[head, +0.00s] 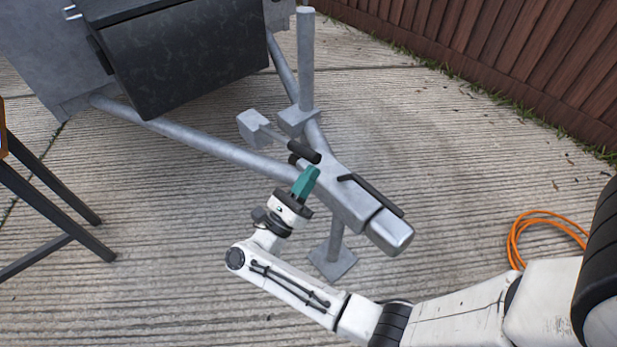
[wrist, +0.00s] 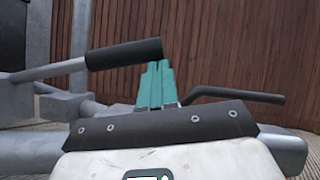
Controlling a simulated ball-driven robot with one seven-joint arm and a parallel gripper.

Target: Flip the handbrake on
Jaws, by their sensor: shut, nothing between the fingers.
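A lever with a grey rod and a black grip (head: 304,152), which looks like the handbrake, sits on the grey trailer drawbar (head: 335,188). In the wrist view the black grip (wrist: 125,54) runs roughly level, with its right end beside my fingertips. My gripper (head: 312,171) has teal fingers that are shut and empty, close to the grip's near side. The fingers stand upright in the wrist view (wrist: 156,66). I cannot tell whether they touch the grip. A second, thin black handle (head: 370,195) lies along the coupling head, right of my gripper; it also shows in the wrist view (wrist: 238,95).
A dark box (head: 185,55) sits on the trailer at the back left. A grey post (head: 306,60) rises from the drawbar behind the lever. A brown fence (head: 530,55) bounds the right. An orange cable (head: 535,230) lies at right.

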